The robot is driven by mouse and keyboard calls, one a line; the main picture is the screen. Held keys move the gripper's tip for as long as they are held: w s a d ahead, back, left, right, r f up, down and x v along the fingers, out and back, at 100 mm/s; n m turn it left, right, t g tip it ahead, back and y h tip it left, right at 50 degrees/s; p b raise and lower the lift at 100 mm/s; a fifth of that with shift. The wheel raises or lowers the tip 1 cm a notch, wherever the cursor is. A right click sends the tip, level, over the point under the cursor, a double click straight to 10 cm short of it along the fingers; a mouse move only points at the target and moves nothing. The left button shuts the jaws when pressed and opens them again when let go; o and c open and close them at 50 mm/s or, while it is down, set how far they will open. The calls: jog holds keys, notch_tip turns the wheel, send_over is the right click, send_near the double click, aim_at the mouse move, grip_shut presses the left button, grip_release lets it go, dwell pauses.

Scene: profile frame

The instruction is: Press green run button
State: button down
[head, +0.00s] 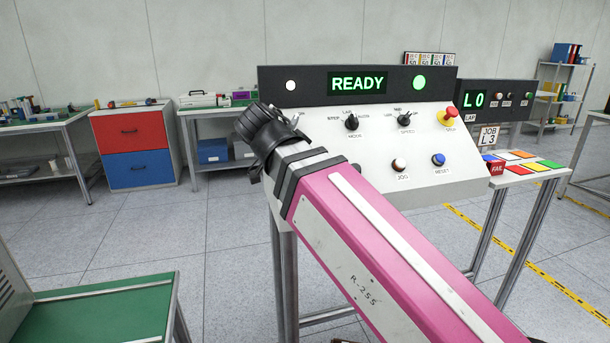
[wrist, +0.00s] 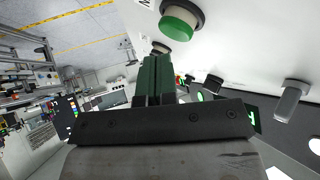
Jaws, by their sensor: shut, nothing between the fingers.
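The green button (wrist: 180,22) shows in the wrist view at the top, a green cap in a dark ring on the white panel. In the head view it is not visible; my pink arm covers the lower left of the white control panel (head: 440,150). My gripper (wrist: 157,60) shows in the wrist view with its two dark green fingers shut together and empty. In that picture the fingertips lie below and left of the green button, apart from it. Whether they touch the panel cannot be told. The gripper fingers are not discernible in the head view.
The panel also carries a READY display (head: 358,84), a red knob on yellow (head: 448,117), a white-capped JOG button (head: 398,165), a blue RESET button (head: 438,159) and two black selector knobs. A table with coloured tiles (head: 520,168) stands right. A green-topped bench (head: 95,315) is front left.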

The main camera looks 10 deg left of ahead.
jog(key=shift+f, duration=0.15)
jog(key=shift+w+a+f, duration=0.15)
jog(key=shift+w+f, duration=0.05)
jog(key=shift+w, duration=0.05)
